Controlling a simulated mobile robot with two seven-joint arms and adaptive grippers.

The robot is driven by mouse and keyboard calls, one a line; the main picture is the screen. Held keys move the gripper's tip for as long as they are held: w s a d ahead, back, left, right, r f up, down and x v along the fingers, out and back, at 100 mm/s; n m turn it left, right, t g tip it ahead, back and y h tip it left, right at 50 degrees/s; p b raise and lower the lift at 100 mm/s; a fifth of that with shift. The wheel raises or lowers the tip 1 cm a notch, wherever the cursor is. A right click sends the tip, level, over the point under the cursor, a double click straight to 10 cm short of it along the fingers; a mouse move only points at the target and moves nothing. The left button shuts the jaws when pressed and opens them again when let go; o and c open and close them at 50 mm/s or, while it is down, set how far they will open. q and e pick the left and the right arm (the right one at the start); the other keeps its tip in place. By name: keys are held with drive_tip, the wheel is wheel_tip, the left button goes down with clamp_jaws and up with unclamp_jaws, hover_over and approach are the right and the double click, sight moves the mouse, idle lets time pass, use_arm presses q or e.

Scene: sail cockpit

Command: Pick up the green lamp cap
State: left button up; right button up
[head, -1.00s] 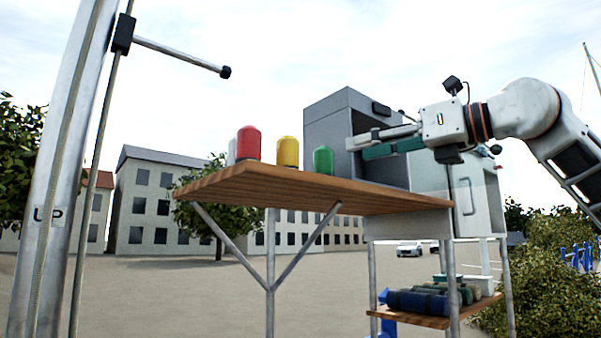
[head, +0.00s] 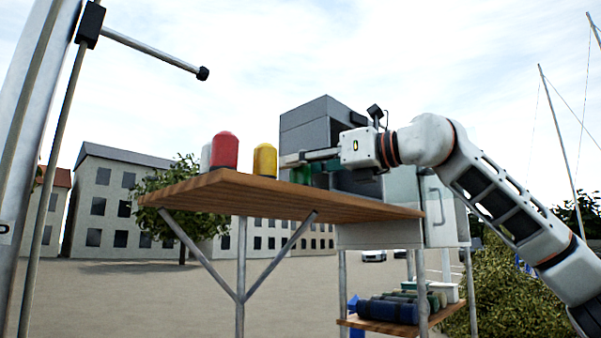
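The green lamp cap (head: 299,175) stands on the wooden shelf board (head: 230,188), right of the yellow cap (head: 265,160). Its upper part is partly covered by my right gripper (head: 287,160). This gripper comes in from the right, with its grey fingers pointing left at the height of the cap's top. I see the fingers side-on, so I cannot tell whether they are apart or whether they touch the cap. My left gripper is not in view.
A red cap (head: 224,152) and a whitish cap (head: 206,157) stand left of the yellow one. A grey open cabinet (head: 306,122) rises behind the board. A lower shelf holds dark rolled items (head: 388,311). A metal pole with a side rod (head: 150,50) stands at left.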

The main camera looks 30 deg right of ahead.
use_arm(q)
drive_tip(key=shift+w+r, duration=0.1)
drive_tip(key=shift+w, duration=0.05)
use_arm(e)
drive_tip(key=c, duration=0.8)
drive_tip(key=shift+c, duration=0.5)
use_arm(q)
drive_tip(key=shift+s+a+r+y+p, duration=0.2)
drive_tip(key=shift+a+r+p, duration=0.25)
drive_tip(key=shift+p, duration=0.55)
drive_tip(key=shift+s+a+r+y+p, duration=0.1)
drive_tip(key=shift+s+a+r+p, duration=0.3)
drive_tip(key=shift+p, duration=0.65)
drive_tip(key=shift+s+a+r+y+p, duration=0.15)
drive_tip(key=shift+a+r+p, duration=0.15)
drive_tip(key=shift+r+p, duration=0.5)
use_arm(e)
wheel_tip(320, 180, up, 20)
